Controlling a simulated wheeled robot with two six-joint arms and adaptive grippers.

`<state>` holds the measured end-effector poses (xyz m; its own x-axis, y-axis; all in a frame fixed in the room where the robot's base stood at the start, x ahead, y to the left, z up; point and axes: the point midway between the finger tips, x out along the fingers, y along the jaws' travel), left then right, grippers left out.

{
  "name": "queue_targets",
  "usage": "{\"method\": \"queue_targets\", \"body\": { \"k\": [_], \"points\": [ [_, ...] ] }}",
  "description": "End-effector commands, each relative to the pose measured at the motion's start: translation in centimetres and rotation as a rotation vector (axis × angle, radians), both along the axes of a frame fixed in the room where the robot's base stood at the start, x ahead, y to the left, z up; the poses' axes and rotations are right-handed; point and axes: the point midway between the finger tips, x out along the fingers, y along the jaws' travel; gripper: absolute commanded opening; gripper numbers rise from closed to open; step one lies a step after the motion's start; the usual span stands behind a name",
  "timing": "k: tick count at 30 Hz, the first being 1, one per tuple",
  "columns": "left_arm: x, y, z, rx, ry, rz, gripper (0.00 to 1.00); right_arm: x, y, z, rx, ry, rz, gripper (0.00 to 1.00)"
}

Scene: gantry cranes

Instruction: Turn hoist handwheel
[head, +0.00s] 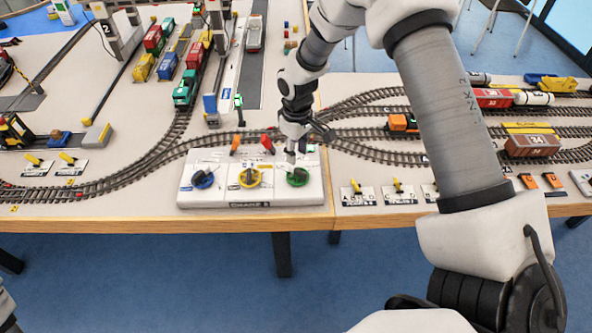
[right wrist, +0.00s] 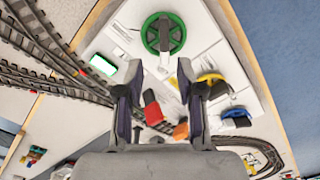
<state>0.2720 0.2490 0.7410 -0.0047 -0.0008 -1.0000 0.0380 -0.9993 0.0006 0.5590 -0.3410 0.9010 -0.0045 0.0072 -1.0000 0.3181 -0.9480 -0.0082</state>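A white control panel (head: 255,205) at the table's front edge carries a blue handwheel (head: 202,179), a yellow handwheel (head: 249,177) and a green handwheel (head: 298,176). I cannot read which one is labelled hoist. My right gripper (head: 293,150) hangs just above and behind the green handwheel. In the right wrist view my right gripper (right wrist: 160,78) has its two fingers apart with nothing between them. That view shows the green handwheel (right wrist: 163,34) with a dark crossbar, beyond the fingertips, and the yellow handwheel (right wrist: 211,80) to the right. My left gripper is out of sight.
An orange lever (head: 236,142) and a red lever (head: 267,143) stand at the panel's rear edge. Model tracks (head: 95,185) run behind and beside the panel. An orange locomotive (head: 402,122) stands to the right. Small yellow switches (head: 398,186) sit right of the panel.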

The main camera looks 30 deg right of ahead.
Motion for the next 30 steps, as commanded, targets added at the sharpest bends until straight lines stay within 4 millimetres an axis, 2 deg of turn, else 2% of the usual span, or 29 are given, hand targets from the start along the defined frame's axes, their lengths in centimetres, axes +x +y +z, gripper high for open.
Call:
{"method": "queue_targets", "body": {
  "k": [6,9,18,20,21,30],
  "points": [
    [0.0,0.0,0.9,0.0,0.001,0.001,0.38,-0.1,0.1,-4.1,-0.001,0.004,0.0,0.38],
    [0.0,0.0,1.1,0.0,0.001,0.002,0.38,-0.1,0.1,-5.5,-0.001,0.004,0.0,0.38],
    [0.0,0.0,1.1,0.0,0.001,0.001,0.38,0.0,0.1,-6.2,-0.001,0.001,-0.001,0.38],
    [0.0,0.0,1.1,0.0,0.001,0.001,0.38,0.0,0.1,-6.2,-0.001,0.001,-0.001,0.16],
    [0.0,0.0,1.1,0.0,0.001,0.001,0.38,0.0,0.1,-6.2,-0.001,0.001,-0.001,0.02],
    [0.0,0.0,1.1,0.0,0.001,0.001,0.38,0.0,0.1,-6.1,-0.001,0.002,-0.005,0.0]
  ]
}}
